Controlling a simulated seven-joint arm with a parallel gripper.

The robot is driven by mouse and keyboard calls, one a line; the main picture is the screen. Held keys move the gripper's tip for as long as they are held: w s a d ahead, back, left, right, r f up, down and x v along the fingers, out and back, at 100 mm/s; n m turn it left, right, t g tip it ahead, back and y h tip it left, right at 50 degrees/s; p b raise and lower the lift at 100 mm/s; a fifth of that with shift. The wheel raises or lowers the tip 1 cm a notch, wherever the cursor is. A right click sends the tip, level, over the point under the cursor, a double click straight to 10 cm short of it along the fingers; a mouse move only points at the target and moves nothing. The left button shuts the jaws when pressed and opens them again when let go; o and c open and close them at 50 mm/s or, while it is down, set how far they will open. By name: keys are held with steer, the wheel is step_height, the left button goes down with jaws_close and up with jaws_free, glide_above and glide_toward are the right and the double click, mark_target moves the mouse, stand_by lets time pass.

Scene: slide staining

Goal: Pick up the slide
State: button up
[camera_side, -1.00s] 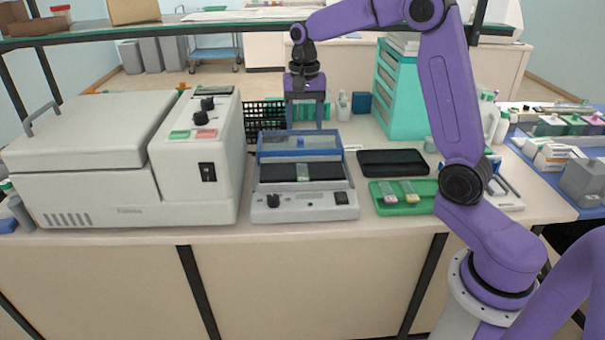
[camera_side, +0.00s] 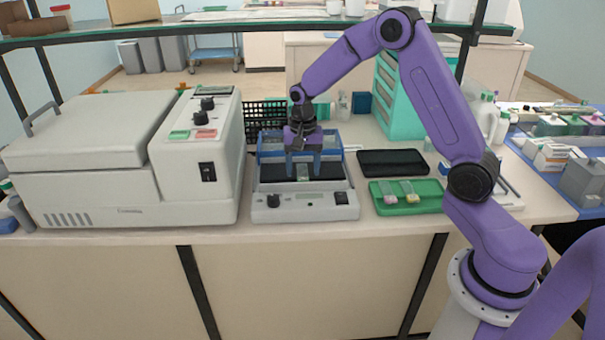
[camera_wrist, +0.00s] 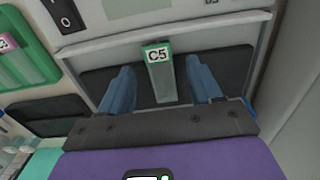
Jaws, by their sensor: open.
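A glass slide (camera_wrist: 162,82) with a green-edged label reading C5 lies on the dark plate (camera_wrist: 215,62) of a small grey bench device (camera_side: 318,206). The slide also shows in the side view (camera_side: 303,177), partly hidden by my gripper. My gripper (camera_wrist: 158,85) is open, with one blue finger on each side of the slide and a gap to both. In the side view my gripper (camera_side: 303,170) points down over the plate. I cannot tell how far the fingertips are above it.
A green tray (camera_side: 430,206) holding two slides stands to the right of the device, with a black tray (camera_side: 393,162) behind it. A large white machine (camera_side: 130,160) stands to the left. The device's blue-framed lid (camera_side: 335,143) is raised behind the plate.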

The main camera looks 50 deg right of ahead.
steer(key=shift+f, duration=0.55)
steer(key=c, duration=1.1)
steer(key=shift+c, duration=0.2)
steer(key=shift+r, duration=0.15)
